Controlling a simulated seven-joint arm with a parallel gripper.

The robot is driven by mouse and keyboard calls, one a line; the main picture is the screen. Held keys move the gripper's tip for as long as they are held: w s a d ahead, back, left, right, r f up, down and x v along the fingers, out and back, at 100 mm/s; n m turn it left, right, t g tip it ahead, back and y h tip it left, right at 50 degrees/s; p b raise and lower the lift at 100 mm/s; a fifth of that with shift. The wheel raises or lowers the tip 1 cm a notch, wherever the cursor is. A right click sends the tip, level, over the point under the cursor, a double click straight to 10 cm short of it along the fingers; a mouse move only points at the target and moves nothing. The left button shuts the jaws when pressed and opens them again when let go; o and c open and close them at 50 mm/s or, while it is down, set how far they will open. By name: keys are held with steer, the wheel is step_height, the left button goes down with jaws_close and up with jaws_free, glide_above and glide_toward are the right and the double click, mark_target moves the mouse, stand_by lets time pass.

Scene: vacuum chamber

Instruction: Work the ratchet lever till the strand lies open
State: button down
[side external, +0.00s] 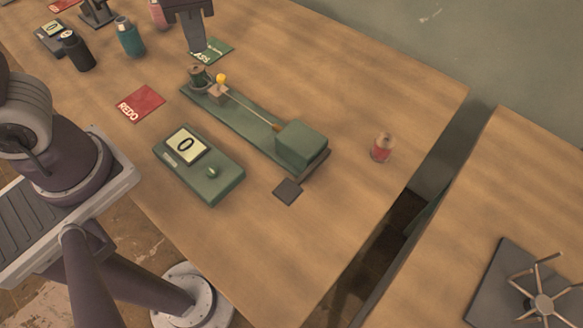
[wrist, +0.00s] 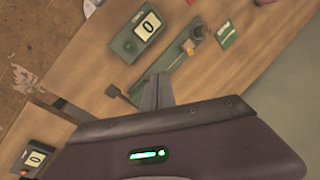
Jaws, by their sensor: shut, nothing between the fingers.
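A long green fixture (side external: 243,122) lies on the wooden table in the side view; part of it also shows in the wrist view (wrist: 178,62). A dark spool (side external: 198,76) stands at its far-left end. Beside it is a small tan block (side external: 217,94) with a yellow knob (side external: 221,78), which may be the lever's end. A thin pale strand (side external: 252,112) runs from there to a green housing (side external: 301,145); whether it is open cannot be told. My gripper (side external: 198,46) is shut and empty, above the table near the spool end, apart from the knob in the picture. Its fingers (wrist: 157,92) partly cover the fixture in the wrist view.
A green box (side external: 199,165) with a display reading 0 sits beside the fixture. A red REDO card (side external: 140,104), a green PASS card (side external: 213,52), a dark pad (side external: 288,191) and a reddish small jar (side external: 382,147) lie around it. A gap separates another table with a spoked wheel (side external: 542,305).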

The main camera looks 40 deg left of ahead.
steer(key=w+d+f+m+y, duration=0.4)
steer(key=d+f, duration=0.3)
steer(key=d, duration=0.3)
steer(key=m+t+y, duration=0.1)
steer(key=m+y, duration=0.1)
steer(key=m, duration=0.1)
glide_above(299, 186)
step_height(299, 186, down, 6)
steer(key=shift+w+f, duration=0.15)
steer(key=shift+f, duration=0.05)
steer(key=shift+f, duration=4.4)
steer(key=shift+f, duration=0.15)
steer(key=shift+f, duration=0.25)
